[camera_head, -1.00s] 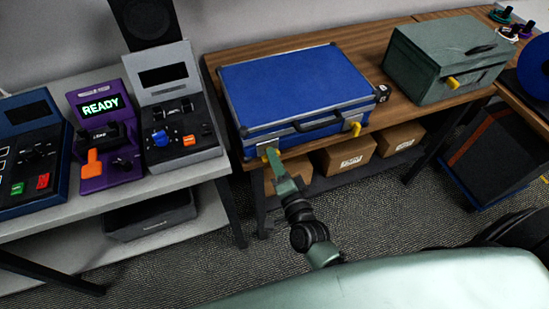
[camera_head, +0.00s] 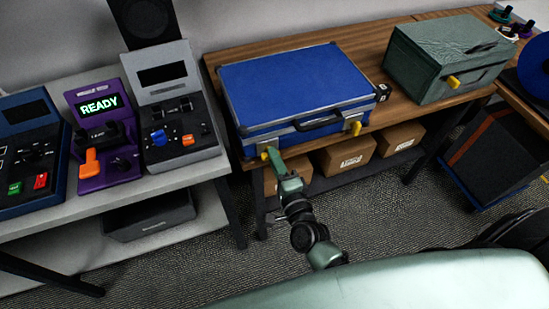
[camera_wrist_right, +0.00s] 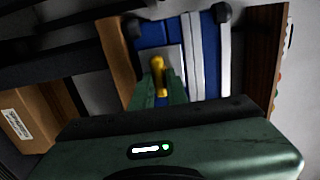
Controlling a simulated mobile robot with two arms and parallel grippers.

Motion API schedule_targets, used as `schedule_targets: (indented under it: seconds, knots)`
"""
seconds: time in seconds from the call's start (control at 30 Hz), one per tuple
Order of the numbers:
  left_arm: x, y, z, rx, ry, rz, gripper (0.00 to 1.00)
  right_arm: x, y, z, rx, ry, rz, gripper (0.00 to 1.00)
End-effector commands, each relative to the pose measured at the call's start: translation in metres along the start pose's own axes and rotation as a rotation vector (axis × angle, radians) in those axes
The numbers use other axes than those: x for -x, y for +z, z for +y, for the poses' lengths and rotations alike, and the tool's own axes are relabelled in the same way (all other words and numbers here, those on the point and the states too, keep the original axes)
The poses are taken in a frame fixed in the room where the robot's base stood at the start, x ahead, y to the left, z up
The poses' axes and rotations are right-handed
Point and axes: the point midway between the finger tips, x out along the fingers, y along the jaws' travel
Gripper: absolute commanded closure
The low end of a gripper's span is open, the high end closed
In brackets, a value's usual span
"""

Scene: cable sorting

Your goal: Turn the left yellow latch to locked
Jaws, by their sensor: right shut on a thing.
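A blue case (camera_head: 295,85) with silver edges lies closed on the wooden bench. Its left yellow latch (camera_head: 265,156) is on the front face near the left corner, partly hidden by my right gripper. My right gripper (camera_head: 272,157) reaches up to it from below. In the right wrist view the yellow latch (camera_wrist_right: 157,72) stands between the two green fingers (camera_wrist_right: 158,90), which are shut on it. The right yellow latch (camera_head: 356,128) sits on the same front face, clear of the gripper. My left gripper is not in view.
A green metal box (camera_head: 440,65) with a yellow latch stands to the right on the bench (camera_head: 400,100). Cardboard boxes (camera_head: 345,156) are on the shelf below. Purple (camera_head: 100,180) and grey devices stand on the left table (camera_head: 50,230).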

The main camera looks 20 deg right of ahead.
Motion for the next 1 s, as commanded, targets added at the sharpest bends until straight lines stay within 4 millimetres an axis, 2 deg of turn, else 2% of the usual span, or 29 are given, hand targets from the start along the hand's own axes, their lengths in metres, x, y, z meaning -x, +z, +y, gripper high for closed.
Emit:
schedule_targets:
  seconds: [0.13,0.17,0.23,0.53,0.63,1.0]
  knots:
    - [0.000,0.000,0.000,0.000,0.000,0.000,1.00,0.000,0.000,0.001,-0.004,0.002,0.000,1.00]
    - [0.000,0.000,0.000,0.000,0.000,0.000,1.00,0.000,0.000,0.001,-0.004,0.002,0.000,0.83]
    - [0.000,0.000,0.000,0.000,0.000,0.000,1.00,0.000,0.000,0.001,-0.004,0.002,0.000,0.64]
    - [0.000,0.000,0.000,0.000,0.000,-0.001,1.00,0.001,0.000,0.001,-0.002,0.001,0.000,0.64]
    - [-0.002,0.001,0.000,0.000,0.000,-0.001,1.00,0.007,0.000,0.002,-0.001,0.002,0.000,0.64]
    - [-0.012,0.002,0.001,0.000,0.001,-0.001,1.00,0.065,0.000,0.003,-0.001,0.004,-0.001,0.64]
